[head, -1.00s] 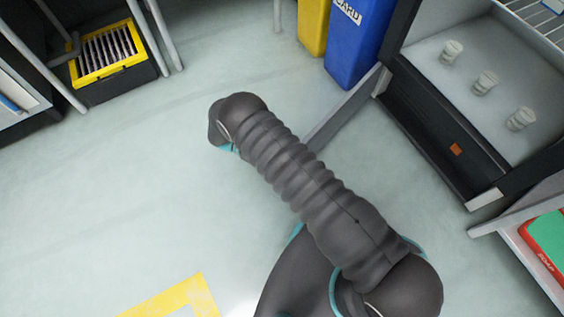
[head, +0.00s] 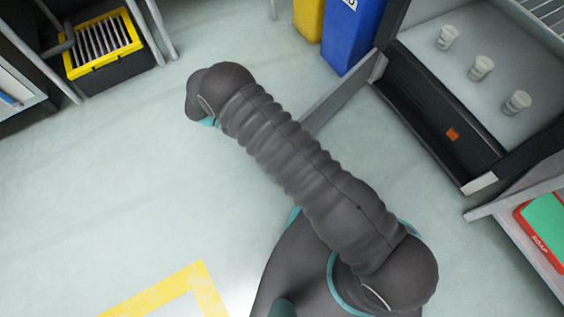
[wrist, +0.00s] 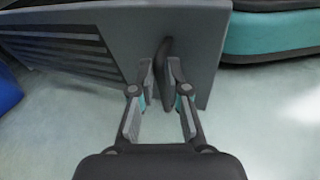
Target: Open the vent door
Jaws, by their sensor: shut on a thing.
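The vent door (wrist: 205,45) is a grey panel with a louvred section on its left in the wrist view. A dark upright handle (wrist: 163,48) stands out from it. My gripper (wrist: 163,85) is closed around the handle, one finger on each side. In the head view the door (head: 335,103) shows as a narrow grey panel standing out from the dark cabinet (head: 435,120), so it is ajar. My arm covers its near end there, and the gripper and handle are hidden behind the arm.
Three pale cups (head: 480,68) stand on the cabinet's top surface. A blue bin (head: 352,35) and a yellow bin (head: 309,18) stand behind the door. A yellow-framed black crate (head: 103,45) is at upper left. The floor left of my arm is clear.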

